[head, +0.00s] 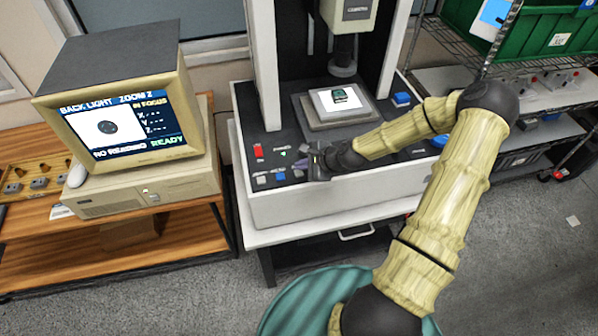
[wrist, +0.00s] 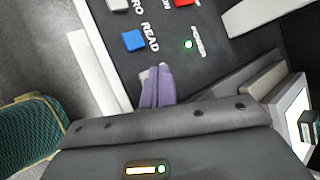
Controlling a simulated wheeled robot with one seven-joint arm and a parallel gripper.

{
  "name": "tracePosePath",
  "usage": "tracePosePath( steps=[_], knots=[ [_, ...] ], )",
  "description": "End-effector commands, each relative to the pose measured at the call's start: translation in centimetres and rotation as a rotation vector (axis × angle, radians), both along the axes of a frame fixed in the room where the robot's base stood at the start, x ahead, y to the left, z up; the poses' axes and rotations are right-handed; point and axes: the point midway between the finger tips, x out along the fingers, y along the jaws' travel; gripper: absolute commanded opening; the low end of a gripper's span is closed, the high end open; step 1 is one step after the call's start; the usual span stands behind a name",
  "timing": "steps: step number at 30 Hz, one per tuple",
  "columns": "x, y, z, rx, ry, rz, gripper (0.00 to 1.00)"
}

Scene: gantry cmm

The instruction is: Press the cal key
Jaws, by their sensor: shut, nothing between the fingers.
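My gripper (head: 312,163) is shut and empty, low over the key panel at the front left of the measuring machine. In the wrist view its purple fingertips (wrist: 158,74) are close beside the blue READ key (wrist: 133,40). In the head view, a grey key (head: 297,172) sits right of the blue key (head: 280,176), close to the fingers. I cannot read a cal label in either view. A pale grey edge beside the fingertips in the wrist view may be a key partly covered by them. I cannot tell whether the fingers touch it.
A red key (head: 258,150) and a lit green power light (wrist: 188,44) are on the same panel. The machine's stage (head: 345,108) holds a small dark part under the lens. The monitor (head: 120,125) at left reads "NO READING" and "READY". A shelf with a green crate (head: 535,40) stands at right.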

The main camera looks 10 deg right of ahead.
Motion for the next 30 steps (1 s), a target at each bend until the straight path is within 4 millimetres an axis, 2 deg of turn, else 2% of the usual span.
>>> tracePosePath(
  steps=[8, 30],
  knots=[
    [0.0, 0.0, -0.8, 0.001, 0.000, -0.001, 0.00],
    [0.0, 0.0, -1.2, 0.001, 0.000, -0.001, 0.00]
  ],
)
